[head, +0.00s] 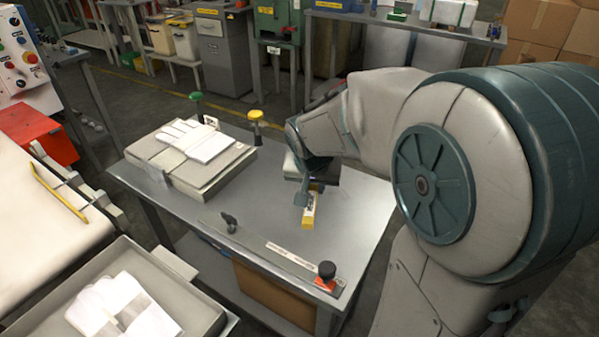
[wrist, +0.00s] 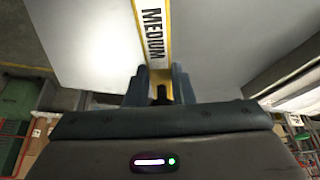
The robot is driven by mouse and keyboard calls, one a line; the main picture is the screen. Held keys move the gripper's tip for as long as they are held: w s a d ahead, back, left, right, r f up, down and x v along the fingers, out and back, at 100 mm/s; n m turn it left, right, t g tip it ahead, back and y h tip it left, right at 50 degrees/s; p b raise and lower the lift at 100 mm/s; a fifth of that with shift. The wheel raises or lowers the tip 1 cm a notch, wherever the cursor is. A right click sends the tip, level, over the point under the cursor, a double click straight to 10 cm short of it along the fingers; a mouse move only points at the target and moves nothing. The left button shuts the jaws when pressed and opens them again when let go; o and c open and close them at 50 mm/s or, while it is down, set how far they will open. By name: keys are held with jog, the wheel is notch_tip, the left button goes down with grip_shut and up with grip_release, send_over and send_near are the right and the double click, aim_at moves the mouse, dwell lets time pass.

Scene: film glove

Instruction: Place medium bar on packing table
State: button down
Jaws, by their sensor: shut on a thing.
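The medium bar (head: 309,210) is yellow with a white label; the word MEDIUM shows on the bar in the wrist view (wrist: 153,35). My gripper (head: 303,190) is shut on one end of the bar, with a finger on each side of it (wrist: 160,84). The bar is over the right part of the grey packing table (head: 352,215). I cannot tell whether the bar touches the tabletop. My arm hides part of the gripper and the table's back right.
A flat grey press or box with white gloves (head: 200,142) on it takes up the table's left part. Green and yellow knobs (head: 255,117) stand behind it. A front rail carries a red button (head: 326,271). A tray of gloves (head: 115,308) is at front left.

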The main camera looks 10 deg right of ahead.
aim_at(312, 192)
jog(key=w+f, duration=0.2)
jog(key=w, duration=0.1)
jog(key=w+d+f, duration=0.1)
jog(key=shift+w, duration=0.25)
jog(key=shift+f+b, duration=0.55)
jog(key=shift+f, duration=1.3)
jog(key=shift+f, duration=0.2)
jog(key=c, duration=1.3)
grip_release()
jog(key=shift+o, duration=0.2)
jog(key=shift+r, duration=0.1)
